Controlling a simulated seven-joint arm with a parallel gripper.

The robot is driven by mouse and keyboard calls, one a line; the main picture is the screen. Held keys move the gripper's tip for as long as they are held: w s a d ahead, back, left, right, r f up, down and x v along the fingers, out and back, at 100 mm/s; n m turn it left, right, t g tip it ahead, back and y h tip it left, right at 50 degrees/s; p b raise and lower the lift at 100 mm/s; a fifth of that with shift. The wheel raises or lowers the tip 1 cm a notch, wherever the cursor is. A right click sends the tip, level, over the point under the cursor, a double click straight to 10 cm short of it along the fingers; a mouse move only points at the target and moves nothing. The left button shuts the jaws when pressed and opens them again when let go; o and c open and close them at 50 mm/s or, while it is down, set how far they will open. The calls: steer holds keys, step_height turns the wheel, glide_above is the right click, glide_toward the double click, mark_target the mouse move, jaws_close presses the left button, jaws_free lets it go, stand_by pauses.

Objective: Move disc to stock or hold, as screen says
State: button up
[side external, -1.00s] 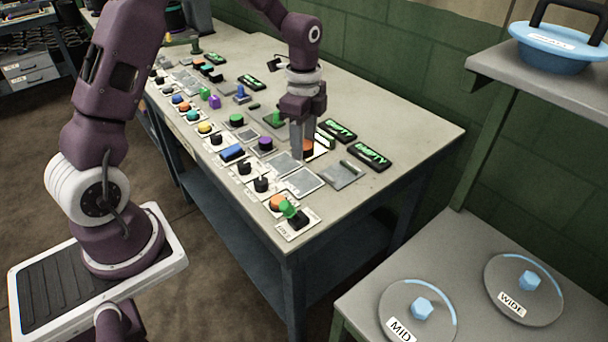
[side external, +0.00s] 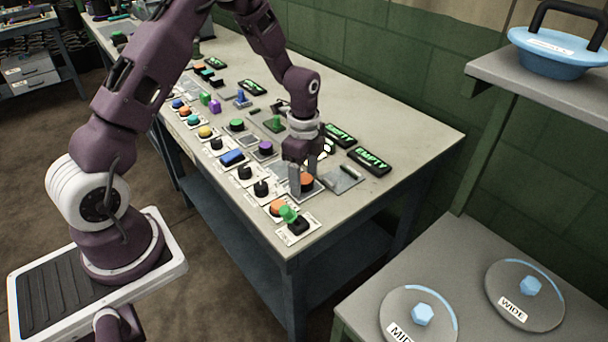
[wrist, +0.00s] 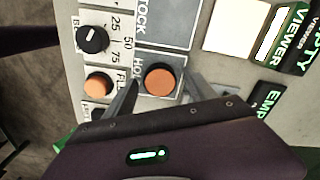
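The orange disc (wrist: 160,79) lies on the grey HOLD pad (wrist: 146,64) in the wrist view, and it also shows in the side view (side external: 307,182). My gripper (wrist: 163,80) is low over it, with one finger on each side. A narrow gap shows between the disc and each fingertip, so the gripper looks open around it. The STOCK pad (wrist: 168,18) is bare where it shows. The viewer screen (wrist: 289,38) reads VIEWER EMPTY. A second screen (side external: 370,160) reads EMPTY.
A pale bare plate (wrist: 236,24) lies beside the viewer screen. An orange button (wrist: 97,85) and a black knob (wrist: 92,39) sit close to the HOLD pad. Several more controls line the bench's left edge.

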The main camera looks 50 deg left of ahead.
mark_target(304, 179)
step_height(304, 179, up, 12)
steer(key=s+d+r+n+t, duration=0.1)
steer(key=s+d+r+n, duration=0.15)
steer(key=s+r, duration=0.3)
steer(key=s+d+r+n+t, duration=0.2)
steer(key=s+r+n, duration=0.1)
steer(key=s+r, duration=0.3)
steer(key=s+d+r+n+t, duration=0.1)
steer(key=s+d+n, duration=0.1)
steer(key=s+n, duration=0.2)
steer(key=s+d+r+n+t, duration=0.1)
steer(key=s+n, duration=0.3)
steer(key=s, duration=0.5)
steer(key=shift+s+d+r+t, duration=0.3)
steer(key=shift+d, duration=0.15)
